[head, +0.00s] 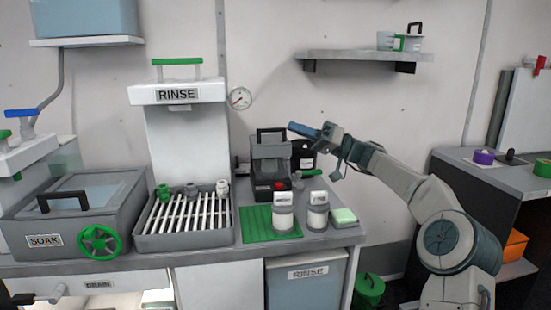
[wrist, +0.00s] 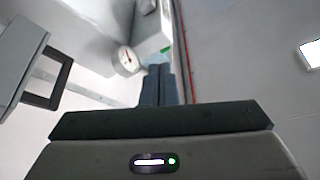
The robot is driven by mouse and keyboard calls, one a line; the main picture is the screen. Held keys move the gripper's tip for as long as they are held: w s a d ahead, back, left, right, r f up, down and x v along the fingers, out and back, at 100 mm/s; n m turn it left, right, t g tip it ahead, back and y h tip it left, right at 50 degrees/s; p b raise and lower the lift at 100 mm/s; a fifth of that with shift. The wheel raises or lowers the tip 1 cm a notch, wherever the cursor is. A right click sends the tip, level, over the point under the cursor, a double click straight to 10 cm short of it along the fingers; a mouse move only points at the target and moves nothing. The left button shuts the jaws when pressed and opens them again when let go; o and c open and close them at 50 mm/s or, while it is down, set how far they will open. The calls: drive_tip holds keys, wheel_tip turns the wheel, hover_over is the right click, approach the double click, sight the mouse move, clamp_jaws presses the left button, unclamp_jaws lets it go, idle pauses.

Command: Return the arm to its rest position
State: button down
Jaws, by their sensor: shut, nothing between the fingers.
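My gripper (head: 302,130) is raised in the middle of the head view, with its blue fingers pointing left. It is above the counter, in front of the wall and higher than the black and grey device with a handle (head: 270,160). In the wrist view the two fingers (wrist: 158,85) lie together with nothing between them. My arm reaches up and left from the lower right of the head view, and its elbow is bent.
The rinse station (head: 178,95) and gauge (head: 239,98) are left of my gripper. A wall shelf (head: 362,56) hangs above my arm. White-lidded jars (head: 284,212) stand on the counter (head: 330,238). A grey cabinet (head: 470,190) is at right.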

drive_tip(key=s+a+f+m+g+h+p, duration=0.1)
drive_tip(key=s+a+f+m+h+p, duration=0.15)
drive_tip(key=s+a+h+p, duration=0.3)
drive_tip(key=s+a+f+m+h+p, duration=0.1)
drive_tip(key=s+a+f+h+p, duration=0.1)
drive_tip(key=s+a+f+h, duration=0.45)
drive_tip(key=s+d+m+t+h+p, duration=0.1)
drive_tip(key=s+d+m+h+p, duration=0.2)
drive_tip(key=s+d, duration=0.7)
drive_tip(key=s+d+m+t+h+p, duration=0.1)
drive_tip(key=s+d+m+h+p, duration=0.3)
drive_tip(key=s, duration=1.4)
drive_tip(key=d+h+p, duration=0.3)
drive_tip(key=d+p, duration=0.1)
drive_tip(key=d, duration=0.3)
drive_tip(key=shift+r+p, duration=0.15)
drive_tip(key=shift+p, duration=0.25)
